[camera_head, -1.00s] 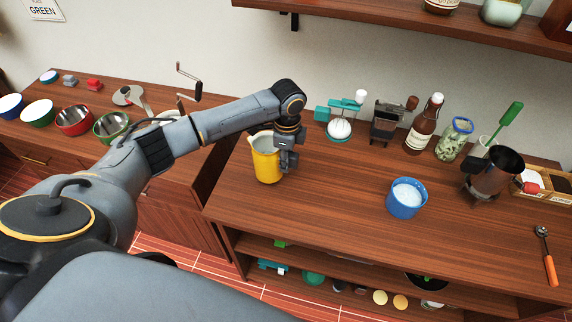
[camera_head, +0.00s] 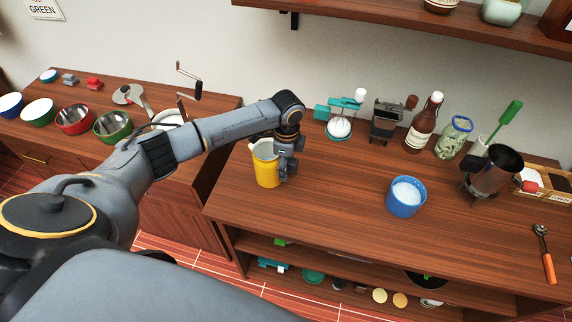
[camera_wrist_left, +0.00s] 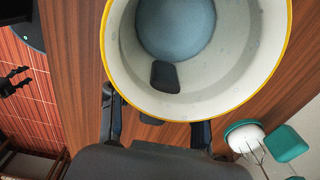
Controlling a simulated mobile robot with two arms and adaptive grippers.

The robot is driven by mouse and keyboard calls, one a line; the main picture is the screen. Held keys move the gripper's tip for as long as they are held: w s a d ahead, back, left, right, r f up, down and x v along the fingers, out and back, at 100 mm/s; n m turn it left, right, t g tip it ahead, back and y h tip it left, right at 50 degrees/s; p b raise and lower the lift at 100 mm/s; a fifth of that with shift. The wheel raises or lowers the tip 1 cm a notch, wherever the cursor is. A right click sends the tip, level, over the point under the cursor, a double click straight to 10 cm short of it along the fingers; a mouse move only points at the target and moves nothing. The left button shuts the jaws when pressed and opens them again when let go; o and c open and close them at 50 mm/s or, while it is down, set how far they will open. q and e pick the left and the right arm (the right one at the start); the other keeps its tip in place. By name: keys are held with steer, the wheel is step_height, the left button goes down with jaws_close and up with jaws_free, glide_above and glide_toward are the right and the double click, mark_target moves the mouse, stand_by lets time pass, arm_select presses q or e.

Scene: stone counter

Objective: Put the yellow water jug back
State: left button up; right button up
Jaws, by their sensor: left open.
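The yellow water jug (camera_head: 267,172) stands upright near the left end of the long wooden counter (camera_head: 330,200). It has a pale inside and a spout toward the left. In the left wrist view the jug (camera_wrist_left: 270,75) fills the top middle, seen from above, with its yellow rim near my fingers. My left gripper (camera_head: 287,168) is open at the jug's right side, close to its wall. Its fingers (camera_wrist_left: 155,125) show just below the rim in the wrist view; whether they touch the jug I cannot tell. My right gripper is not in view.
A blue container (camera_head: 406,198) with white contents stands right of the jug. A teal whisk tool (camera_head: 340,125), a dark appliance (camera_head: 386,122) and a brown bottle (camera_head: 421,128) line the back. A gap separates the left counter with bowls (camera_head: 113,127). Free counter lies around the jug's front right.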

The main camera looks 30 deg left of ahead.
arm_select(q)
step_height(320, 180, up, 12)
steer(key=shift+d+f+b, duration=0.1)
steer(key=shift+f+b, duration=0.15)
steer(key=shift+b, duration=0.5)
steer(key=shift+r, duration=0.45)
